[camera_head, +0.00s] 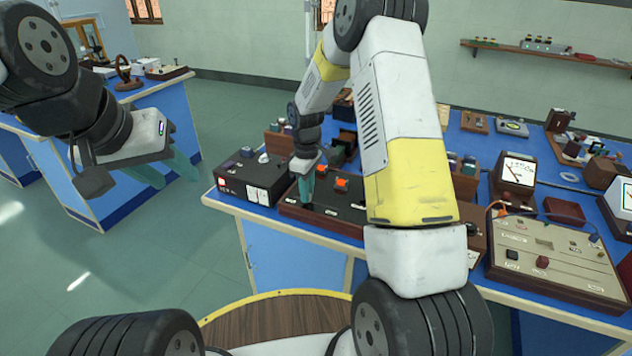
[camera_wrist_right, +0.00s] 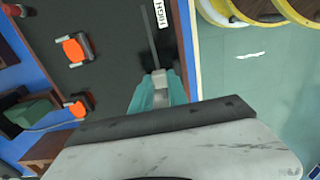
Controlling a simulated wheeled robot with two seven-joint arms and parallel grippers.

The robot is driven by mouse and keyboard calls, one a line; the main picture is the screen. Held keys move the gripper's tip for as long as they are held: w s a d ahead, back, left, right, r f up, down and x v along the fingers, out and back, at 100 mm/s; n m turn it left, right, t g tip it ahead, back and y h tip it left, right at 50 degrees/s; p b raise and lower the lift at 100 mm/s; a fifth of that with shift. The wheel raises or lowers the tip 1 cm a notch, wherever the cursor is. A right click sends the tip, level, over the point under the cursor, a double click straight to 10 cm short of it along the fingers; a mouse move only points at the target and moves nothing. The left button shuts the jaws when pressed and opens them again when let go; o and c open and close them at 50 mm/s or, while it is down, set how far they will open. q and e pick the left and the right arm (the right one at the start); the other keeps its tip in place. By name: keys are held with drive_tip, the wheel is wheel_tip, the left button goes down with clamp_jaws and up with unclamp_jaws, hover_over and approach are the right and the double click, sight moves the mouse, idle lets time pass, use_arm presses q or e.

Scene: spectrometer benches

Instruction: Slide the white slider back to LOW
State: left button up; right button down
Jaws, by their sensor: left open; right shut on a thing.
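The dark slider panel (camera_head: 325,217) lies on the blue bench; it also fills the upper left of the right wrist view (camera_wrist_right: 110,22). Its straight slot (camera_wrist_right: 149,28) runs up beside a white HIGH label (camera_wrist_right: 160,12). My right gripper (camera_head: 306,204) reaches down to the panel's left part. In the right wrist view its teal fingers (camera_wrist_right: 158,90) are shut on the white slider (camera_wrist_right: 158,80), of which only a pale bit shows, below the HIGH label along the slot. No LOW label is visible. My left gripper (camera_head: 173,174) is open and empty over the floor, left of the bench.
Two orange switches (camera_head: 341,184) sit on the panel, right of the gripper. A black box (camera_head: 250,178) stands left of it. A beige panel (camera_head: 550,255) and a meter (camera_head: 515,172) stand to the right. My right arm hides the bench's middle. Floor space is clear at left.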

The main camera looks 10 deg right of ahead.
sight(295, 197)
drive_tip(key=shift+w+a, duration=0.55)
drive_tip(key=shift+a, duration=0.3)
drive_tip(key=shift+w+a, duration=0.55)
drive_tip(key=shift+a, duration=0.25)
drive_tip(key=c, duration=1.3)
unclamp_jaws()
drive_tip(key=shift+w+a, duration=0.1)
drive_tip(key=shift+r, duration=0.1)
wheel_tip(295, 197, up, 8)
drive_tip(key=shift+f, duration=0.2)
